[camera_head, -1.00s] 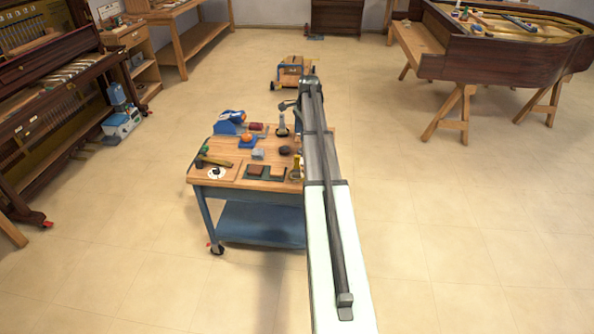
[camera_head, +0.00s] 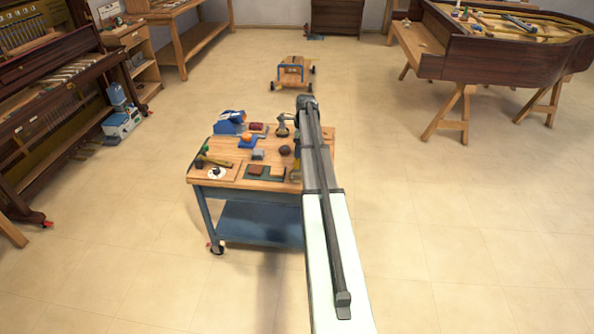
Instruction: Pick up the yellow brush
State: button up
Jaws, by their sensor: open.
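A small yellow thing (camera_head: 295,174), which may be the yellow brush, shows at the right side of the wooden bench top, right beside my arm. My arm covers part of it, and its shape is too small to make out. My gripper (camera_head: 297,152) appears as a small dark shape at the left edge of my arm, over the right part of the bench and close to the yellow thing. Its fingers are small and partly hidden, and nothing is seen held. I cannot tell whether it touches the yellow thing.
The wheeled cart (camera_head: 262,222) carries the bench top with a hammer (camera_head: 213,161), a blue tool (camera_head: 231,121), brown blocks (camera_head: 255,170) and a dark round thing (camera_head: 285,150). A wooden trolley (camera_head: 292,73) stands behind. A piano (camera_head: 505,45) is at right; the floor between is clear.

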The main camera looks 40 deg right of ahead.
aim_at(297, 164)
jog(key=shift+w+a+f, duration=0.1)
jog(key=shift+f, duration=1)
jog(key=shift+w+a+f, duration=0.1)
jog(key=shift+a+f, duration=0.05)
jog(key=shift+f, duration=0.9)
jog(key=shift+w+a+f, duration=0.1)
jog(key=shift+f, duration=1)
grip_shut()
